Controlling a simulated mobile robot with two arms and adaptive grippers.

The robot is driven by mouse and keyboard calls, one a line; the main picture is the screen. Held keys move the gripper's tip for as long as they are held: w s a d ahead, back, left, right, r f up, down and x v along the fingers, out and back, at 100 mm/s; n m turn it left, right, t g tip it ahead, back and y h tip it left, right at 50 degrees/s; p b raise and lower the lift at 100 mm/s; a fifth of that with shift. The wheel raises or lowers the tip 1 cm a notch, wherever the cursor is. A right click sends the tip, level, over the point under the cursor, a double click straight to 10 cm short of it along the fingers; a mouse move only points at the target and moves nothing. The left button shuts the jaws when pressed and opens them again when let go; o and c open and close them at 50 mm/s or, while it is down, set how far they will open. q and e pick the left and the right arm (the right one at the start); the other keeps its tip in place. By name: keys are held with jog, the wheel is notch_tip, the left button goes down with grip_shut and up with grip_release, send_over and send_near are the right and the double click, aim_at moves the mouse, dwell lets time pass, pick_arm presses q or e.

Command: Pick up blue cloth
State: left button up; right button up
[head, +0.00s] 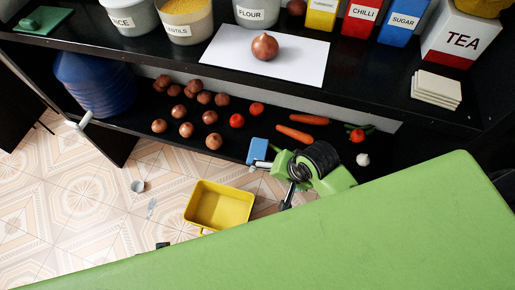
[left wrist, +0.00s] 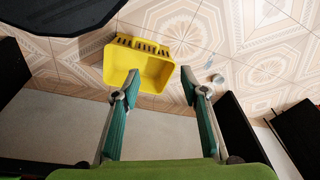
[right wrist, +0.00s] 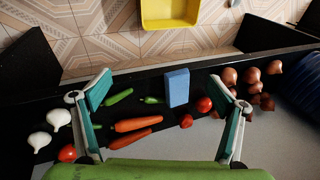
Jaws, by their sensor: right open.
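The blue cloth (head: 257,150) looks like a flat, folded block. It lies on the dark lower shelf near its front edge, beside the carrots. In the right wrist view the blue cloth (right wrist: 177,87) shows between the spread fingers, in front of the gripper. My right gripper (head: 270,185) is open and empty, close to the cloth at the shelf's front edge; I cannot tell if it touches it. In the left wrist view my left gripper (left wrist: 160,75) is open and empty, with the yellow bin beyond it.
Carrots (head: 295,134), tomatoes (head: 237,120), onions (head: 186,130) and garlic (head: 362,159) lie around the cloth. A blue ribbed jug (head: 95,85) stands at left. The upper shelf (head: 365,92) overhangs behind. A yellow bin (head: 190,216) sits on the tiled floor.

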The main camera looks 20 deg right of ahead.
aim_at(255, 149)
jog(key=w+m, duration=0.3)
jog(key=w+f+m, duration=0.1)
jog(key=w+m, duration=0.2)
jog(key=m, duration=0.1)
jog(key=w+f+m, duration=0.1)
jog(key=w+m, duration=0.2)
jog(key=shift+w+a+m+y, duration=0.1)
jog(key=shift+w+m+y, duration=0.2)
jog(key=shift+m, duration=0.1)
jog(key=w+m, duration=0.2)
jog(key=w+d+m, duration=0.1)
jog(key=m, duration=0.2)
jog(key=shift+w+d, duration=0.1)
jog(key=shift+w, duration=0.3)
jog(key=shift+w+f, duration=0.1)
jog(key=shift+f, duration=0.2)
jog(key=x, duration=0.2)
jog(key=b+x, duration=0.1)
jog(key=x, duration=0.4)
jog(key=shift+a, duration=0.4)
pick_arm(q)
jog(key=s+a+f+g, duration=0.1)
jog(key=s+a+f, duration=0.2)
jog(key=s+f, duration=1.5)
notch_tip(255, 149, down, 4)
jog(key=shift+s+r+g, duration=0.1)
jog(key=shift+s+g, duration=0.2)
jog(key=shift+s, duration=0.1)
